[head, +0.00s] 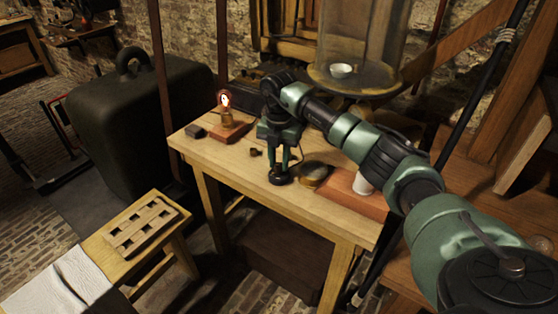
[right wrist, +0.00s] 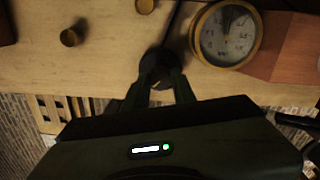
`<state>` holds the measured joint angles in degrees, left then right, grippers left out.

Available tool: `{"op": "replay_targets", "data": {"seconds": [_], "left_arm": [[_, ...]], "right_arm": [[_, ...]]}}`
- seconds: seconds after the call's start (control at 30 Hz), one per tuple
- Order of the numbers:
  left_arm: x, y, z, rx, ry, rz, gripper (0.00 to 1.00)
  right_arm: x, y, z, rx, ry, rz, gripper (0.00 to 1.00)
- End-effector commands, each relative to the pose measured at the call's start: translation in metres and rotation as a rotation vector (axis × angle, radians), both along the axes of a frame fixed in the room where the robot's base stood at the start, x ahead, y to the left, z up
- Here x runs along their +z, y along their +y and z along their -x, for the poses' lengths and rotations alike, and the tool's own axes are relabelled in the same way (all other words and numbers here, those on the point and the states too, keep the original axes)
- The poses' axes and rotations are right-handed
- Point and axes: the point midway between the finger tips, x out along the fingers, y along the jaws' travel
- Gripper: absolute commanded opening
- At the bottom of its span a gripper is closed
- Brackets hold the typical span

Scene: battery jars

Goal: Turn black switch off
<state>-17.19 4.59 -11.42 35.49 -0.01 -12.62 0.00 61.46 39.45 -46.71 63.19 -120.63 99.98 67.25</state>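The black switch, a small round black piece (head: 281,176), stands near the front edge of the wooden table. It also shows in the right wrist view (right wrist: 156,68). My right gripper (head: 281,166) points down right over it, and the fingertips (right wrist: 160,84) lie at its near side with a gap between them. Whether they touch it I cannot tell. A bulb (head: 225,102) on a reddish wooden base (head: 230,132) glows at the back left of the table. My left gripper is not in view.
A brass-rimmed dial gauge (right wrist: 226,33) lies close to the right of the switch. A white cup (head: 362,184) stands on a reddish board (head: 345,192). Small brass pieces (head: 255,152) lie to the left. A low bench with a slotted wooden rack (head: 143,226) stands front left.

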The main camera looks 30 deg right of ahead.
Motion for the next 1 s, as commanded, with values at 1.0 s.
{"op": "replay_targets", "data": {"seconds": [1.0], "left_arm": [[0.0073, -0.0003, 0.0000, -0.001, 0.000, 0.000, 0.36]], "right_arm": [[0.0010, -0.0001, 0.0000, 0.537, 0.001, -0.001, 0.00]]}}
